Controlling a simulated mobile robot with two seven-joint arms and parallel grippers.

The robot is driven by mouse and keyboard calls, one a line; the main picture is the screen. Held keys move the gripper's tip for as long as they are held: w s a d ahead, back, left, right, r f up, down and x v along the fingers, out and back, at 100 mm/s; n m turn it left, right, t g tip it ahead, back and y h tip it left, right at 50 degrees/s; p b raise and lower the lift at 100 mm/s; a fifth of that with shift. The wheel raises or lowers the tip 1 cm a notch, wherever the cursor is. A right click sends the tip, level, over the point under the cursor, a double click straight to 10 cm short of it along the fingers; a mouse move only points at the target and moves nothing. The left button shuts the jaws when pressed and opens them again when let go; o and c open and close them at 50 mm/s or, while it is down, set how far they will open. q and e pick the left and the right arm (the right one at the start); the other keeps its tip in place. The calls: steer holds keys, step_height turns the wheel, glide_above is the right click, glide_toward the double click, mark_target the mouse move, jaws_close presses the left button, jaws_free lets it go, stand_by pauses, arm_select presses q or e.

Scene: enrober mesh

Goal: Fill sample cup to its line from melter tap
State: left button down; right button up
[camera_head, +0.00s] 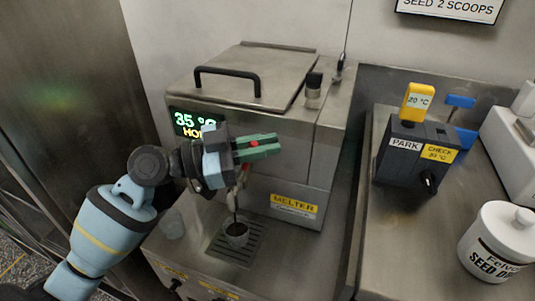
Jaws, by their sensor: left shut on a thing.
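The melter (285,200) is a steel box with a lid, a green display reading 35 °C and a yellow MELTER label. My left gripper (268,146), with green fingers, is in front of it, shut on what looks like the red tap handle (254,143). The fingers and wrist hide most of the tap. A thin dark stream (236,208) runs down below the gripper into the sample cup (237,241). The cup stands upright on the drip grate and holds dark liquid. I cannot make out its line or the exact level. My right gripper is not in view.
A clear empty-looking cup (173,223) stands left of the drip grate (252,247). On the right counter (400,240) are a dark PARK holder (400,165) with a yellow 20 °C device (417,101), and a white seed jar (497,242). The counter's front is clear.

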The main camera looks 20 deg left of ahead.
arm_select(q)
steer(key=a+n+t+h+b, duration=0.1)
steer(key=b, duration=0.3)
steer(key=a+r+n+t+h+b, duration=0.1)
steer(key=a+b, duration=0.1)
steer(key=b, duration=0.2)
steer(key=shift+a+n+t+h+b, duration=0.3)
steer(key=shift+n+b, duration=0.1)
steer(key=c, duration=1.7)
jaws_free()
steer(key=shift+c, duration=0.2)
steer(key=b+v, duration=0.2)
steer(key=v, duration=0.5)
steer(key=shift+s+a, duration=0.2)
steer(key=shift+a, duration=0.15)
